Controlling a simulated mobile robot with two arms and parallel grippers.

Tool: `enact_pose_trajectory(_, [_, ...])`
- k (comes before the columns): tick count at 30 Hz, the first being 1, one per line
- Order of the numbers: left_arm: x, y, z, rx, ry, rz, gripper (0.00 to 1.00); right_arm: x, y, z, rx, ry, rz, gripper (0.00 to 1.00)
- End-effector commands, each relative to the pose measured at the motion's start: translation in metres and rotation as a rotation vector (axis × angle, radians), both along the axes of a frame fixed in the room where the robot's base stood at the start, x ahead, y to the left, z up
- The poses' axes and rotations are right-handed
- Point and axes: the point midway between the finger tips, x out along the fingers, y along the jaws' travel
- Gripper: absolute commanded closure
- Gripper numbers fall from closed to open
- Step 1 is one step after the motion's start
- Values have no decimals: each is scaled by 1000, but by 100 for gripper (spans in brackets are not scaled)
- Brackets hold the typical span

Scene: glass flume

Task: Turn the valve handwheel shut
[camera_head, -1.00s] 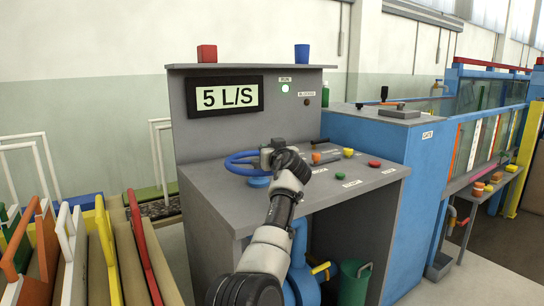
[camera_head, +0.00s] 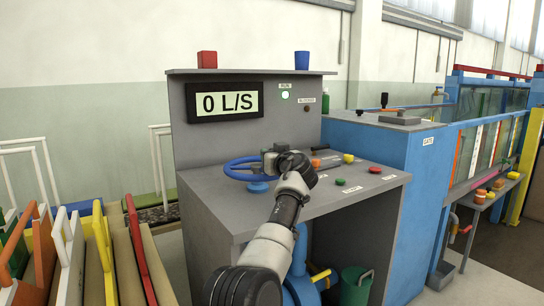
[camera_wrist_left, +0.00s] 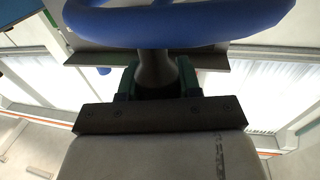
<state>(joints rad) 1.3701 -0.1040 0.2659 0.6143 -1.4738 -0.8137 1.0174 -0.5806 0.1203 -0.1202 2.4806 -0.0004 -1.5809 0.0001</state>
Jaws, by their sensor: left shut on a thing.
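In the left wrist view the blue rim of the handwheel (camera_wrist_left: 180,25) crosses the top. There the fingers of my left gripper (camera_wrist_left: 156,86) are shut on a dark grey upright piece (camera_wrist_left: 155,66) against the rim, which looks like the wheel's handle. The display (camera_head: 225,102) reads 0 L/S. My right gripper is not in view.
On the console top, right of my arm, are a green button (camera_head: 340,182), a red button (camera_head: 375,170), a yellow button (camera_head: 348,158) and an orange knob (camera_head: 316,163). A blue cabinet (camera_head: 385,165) stands at right. Coloured frames (camera_head: 100,240) stand at left.

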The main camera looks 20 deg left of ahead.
Motion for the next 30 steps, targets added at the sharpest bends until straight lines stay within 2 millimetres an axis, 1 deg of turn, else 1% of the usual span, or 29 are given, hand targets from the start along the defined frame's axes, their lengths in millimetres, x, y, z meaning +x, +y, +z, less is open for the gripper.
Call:
enact_pose_trajectory(1, [-1, 2, 7, 5, -9, 1, 100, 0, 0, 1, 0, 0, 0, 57])
enact_pose_trajectory(2, [-1, 2, 7, 5, -9, 1, 100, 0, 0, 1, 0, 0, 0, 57])
enact_pose_trajectory(3, [-1, 2, 7, 5, -9, 0, 60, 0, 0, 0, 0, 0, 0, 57])
enact_pose_trajectory(5, [-1, 2, 6, 4, -8, 0, 51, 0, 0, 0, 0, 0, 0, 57])
enact_pose_trajectory(6, [-1, 2, 6, 4, -8, 0, 45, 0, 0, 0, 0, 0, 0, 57])
enact_pose_trajectory(7, [0, 1, 5, 3, -7, 0, 41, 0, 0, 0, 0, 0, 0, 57])
enact_pose_trajectory(16, [0, -1, 2, 1, -4, -2, 41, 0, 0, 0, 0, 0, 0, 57])
enact_pose_trajectory(20, [-4, -5, 2, 1, -5, -2, 41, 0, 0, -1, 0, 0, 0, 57])
enact_pose_trajectory(26, [-19, -21, 0, -1, -5, -3, 41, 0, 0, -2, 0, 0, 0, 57])
enact_pose_trajectory(30, [-35, -38, 1, -1, -6, -3, 41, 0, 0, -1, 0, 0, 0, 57])
